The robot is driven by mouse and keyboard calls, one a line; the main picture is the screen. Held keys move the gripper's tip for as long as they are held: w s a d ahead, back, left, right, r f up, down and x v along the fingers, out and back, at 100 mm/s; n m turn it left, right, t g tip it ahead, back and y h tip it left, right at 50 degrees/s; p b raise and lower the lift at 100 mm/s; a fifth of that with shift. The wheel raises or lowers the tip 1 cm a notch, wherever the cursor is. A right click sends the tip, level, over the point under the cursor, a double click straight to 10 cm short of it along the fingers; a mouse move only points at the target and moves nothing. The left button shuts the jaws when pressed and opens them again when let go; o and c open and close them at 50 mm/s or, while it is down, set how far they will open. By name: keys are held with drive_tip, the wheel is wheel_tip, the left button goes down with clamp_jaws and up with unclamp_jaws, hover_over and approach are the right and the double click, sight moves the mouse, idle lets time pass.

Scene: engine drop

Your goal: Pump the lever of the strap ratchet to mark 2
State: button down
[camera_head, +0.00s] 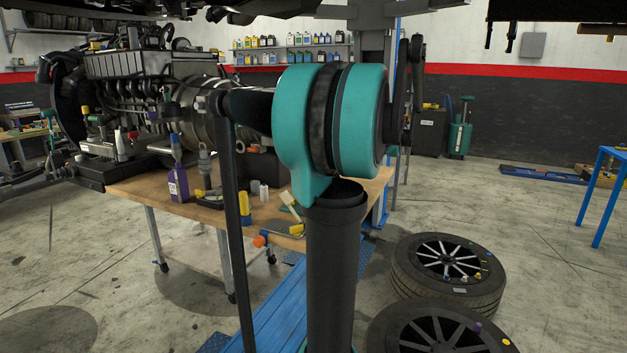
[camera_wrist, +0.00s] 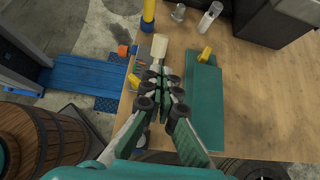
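My gripper (camera_wrist: 163,78) is in the wrist view, above the near edge of the wooden workbench (camera_wrist: 275,105). Its two fingers come together at the tips, with nothing clear between them. The head view does not show the gripper. I cannot identify the strap ratchet, its lever or mark 2 for certain. A small tool with an orange knob (camera_head: 260,240) and a yellow end (camera_head: 296,230) lies at the bench edge. Orange (camera_wrist: 123,50) and yellow (camera_wrist: 134,82) parts also show left of my fingers. A flat teal piece (camera_wrist: 207,115) with a yellow part (camera_wrist: 206,55) lies right of them.
A cream-ended brush (camera_wrist: 159,46) and a yellow-and-blue cylinder (camera_wrist: 148,14) are beyond my fingers. A purple bottle (camera_head: 178,185) stands on the bench. The engine (camera_head: 130,85) is behind it. Tyres (camera_head: 405,277) lie on the right floor. A wooden barrel (camera_wrist: 45,140) is at lower left.

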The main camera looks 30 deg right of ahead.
sight(289, 195)
drive_tip(key=x, duration=1.2)
drive_tip(key=shift+w+a, duration=0.1)
drive_tip(key=shift+w, duration=0.05)
